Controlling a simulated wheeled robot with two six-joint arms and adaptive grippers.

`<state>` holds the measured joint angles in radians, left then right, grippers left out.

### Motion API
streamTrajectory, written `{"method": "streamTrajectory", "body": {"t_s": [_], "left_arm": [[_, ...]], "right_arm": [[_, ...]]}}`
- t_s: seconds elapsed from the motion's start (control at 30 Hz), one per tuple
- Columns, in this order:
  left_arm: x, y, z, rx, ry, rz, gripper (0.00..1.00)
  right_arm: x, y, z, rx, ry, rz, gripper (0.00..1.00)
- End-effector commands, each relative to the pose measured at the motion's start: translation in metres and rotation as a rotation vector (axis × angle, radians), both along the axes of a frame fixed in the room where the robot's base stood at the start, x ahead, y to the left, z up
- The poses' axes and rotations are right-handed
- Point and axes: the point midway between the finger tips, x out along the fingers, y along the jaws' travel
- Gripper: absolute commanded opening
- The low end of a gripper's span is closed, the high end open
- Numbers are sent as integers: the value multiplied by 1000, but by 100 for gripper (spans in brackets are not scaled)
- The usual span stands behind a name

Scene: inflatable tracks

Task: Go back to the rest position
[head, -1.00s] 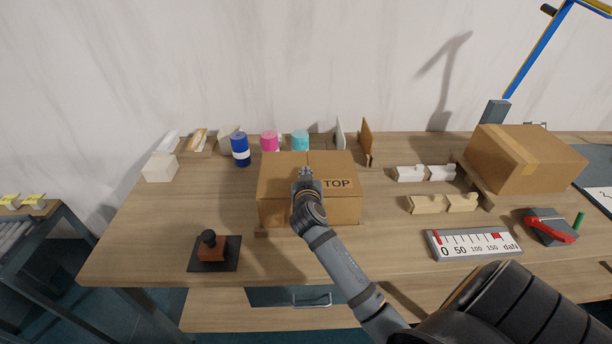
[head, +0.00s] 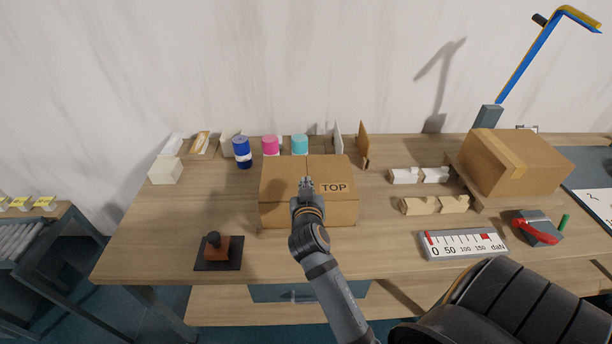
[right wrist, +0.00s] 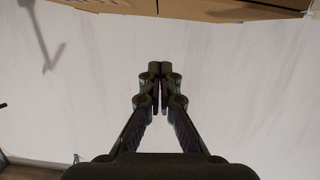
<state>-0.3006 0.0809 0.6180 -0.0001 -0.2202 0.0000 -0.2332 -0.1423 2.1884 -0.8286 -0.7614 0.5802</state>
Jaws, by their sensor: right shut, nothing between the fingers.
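My right gripper (head: 306,184) is shut and empty. In the head view it appears in front of the cardboard box marked TOP (head: 280,207), which stands closed near the middle of the table; I cannot tell whether they touch. In the right wrist view the shut fingers (right wrist: 160,72) point at the pale wall, and a brown cardboard edge (right wrist: 200,8) crosses the top of the picture. My right arm comes in from the bottom of the head view. My left gripper does not show.
A stamp on a dark pad (head: 218,250) lies at the front left of the table (head: 160,225). A gauge (head: 463,244) and a grey-and-red device (head: 537,227) lie front right. A larger box (head: 510,165) stands behind them. Blue (head: 242,152), pink and teal containers stand at the back.

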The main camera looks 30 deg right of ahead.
Motion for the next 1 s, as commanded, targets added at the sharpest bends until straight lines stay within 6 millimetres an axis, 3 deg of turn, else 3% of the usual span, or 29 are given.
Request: {"method": "streamTrajectory", "body": {"t_s": [0.37,0.47,0.57,0.7,0.83,1.0], "left_arm": [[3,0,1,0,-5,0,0],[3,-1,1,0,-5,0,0],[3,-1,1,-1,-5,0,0],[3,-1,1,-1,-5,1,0],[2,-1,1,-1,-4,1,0],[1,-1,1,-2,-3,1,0]], "right_arm": [[-3,2,1,-1,-2,-1,0],[-10,0,-8,8,40,0,0],[-36,-2,-39,49,192,16,0],[-88,12,-89,118,485,111,0],[-134,33,-118,160,709,235,0],[-192,60,-138,195,953,415,0]]}}
